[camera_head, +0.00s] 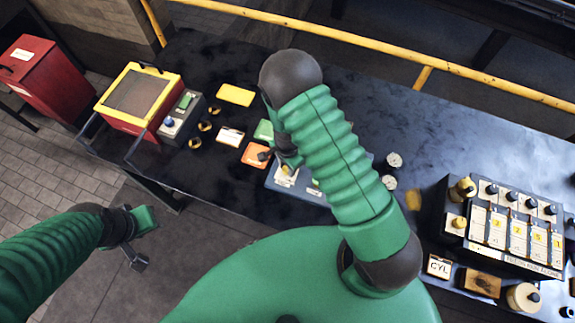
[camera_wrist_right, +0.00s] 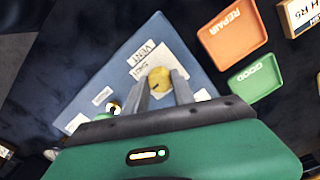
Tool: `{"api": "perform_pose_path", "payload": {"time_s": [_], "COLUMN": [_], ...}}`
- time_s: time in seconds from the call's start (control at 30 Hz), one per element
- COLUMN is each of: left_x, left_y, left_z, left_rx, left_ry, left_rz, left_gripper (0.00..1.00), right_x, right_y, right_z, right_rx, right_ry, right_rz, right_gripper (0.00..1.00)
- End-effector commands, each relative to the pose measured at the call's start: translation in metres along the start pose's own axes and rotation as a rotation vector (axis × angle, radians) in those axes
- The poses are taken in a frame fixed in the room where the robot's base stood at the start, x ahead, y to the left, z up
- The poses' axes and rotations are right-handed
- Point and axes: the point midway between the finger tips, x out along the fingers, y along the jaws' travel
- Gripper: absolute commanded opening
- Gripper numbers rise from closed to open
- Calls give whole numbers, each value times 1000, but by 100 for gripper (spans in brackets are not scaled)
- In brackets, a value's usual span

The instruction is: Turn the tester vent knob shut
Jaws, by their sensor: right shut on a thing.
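The tester is a blue-grey panel (camera_wrist_right: 100,72) on the bench. It carries white labels, one reading VENT (camera_wrist_right: 142,52). The yellow vent knob (camera_wrist_right: 160,77) stands beside that label. My right gripper (camera_wrist_right: 163,84) is shut on the knob, with one grey finger on each side of it. In the head view the panel (camera_head: 313,192) is partly hidden under my right arm, with my right gripper (camera_head: 287,165) over its left part. My left gripper (camera_head: 137,238) hangs at the lower left, away from the bench; its jaw opening is unclear.
An orange REPAIR tray (camera_wrist_right: 236,30) and a green GOOD tray (camera_wrist_right: 251,74) lie close beside the tester. A yellow-and-red box (camera_head: 140,92) stands at the bench's left. A block of labelled switches (camera_head: 508,225) stands at the right. A yellow rail (camera_head: 390,62) runs behind.

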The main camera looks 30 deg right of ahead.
Motion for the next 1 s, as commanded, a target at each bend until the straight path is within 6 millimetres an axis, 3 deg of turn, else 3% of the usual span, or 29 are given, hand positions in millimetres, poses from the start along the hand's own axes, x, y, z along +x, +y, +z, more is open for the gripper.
{"api": "perform_pose_path", "payload": {"time_s": [0.47, 0.5, 0.63, 1.0], "left_x": [0, 0, 0, 0], "left_y": [0, 0, 0, 0], "left_z": [0, 0, 0, 0], "left_rx": [0, 0, 0, 0], "left_ry": [0, 0, 0, 0], "left_rz": [0, 0, 0, 0], "left_gripper": [36, 36, 36, 36], "right_x": [1, 1, 1, -4], "right_y": [0, 0, 0, -1], "right_z": [4, 4, 3, 1], "right_rx": [12, 12, 12, 12], "right_ry": [-7, -7, -5, -1], "right_rz": [3, 3, 2, -1], "right_gripper": [0, 33, 50, 52]}}
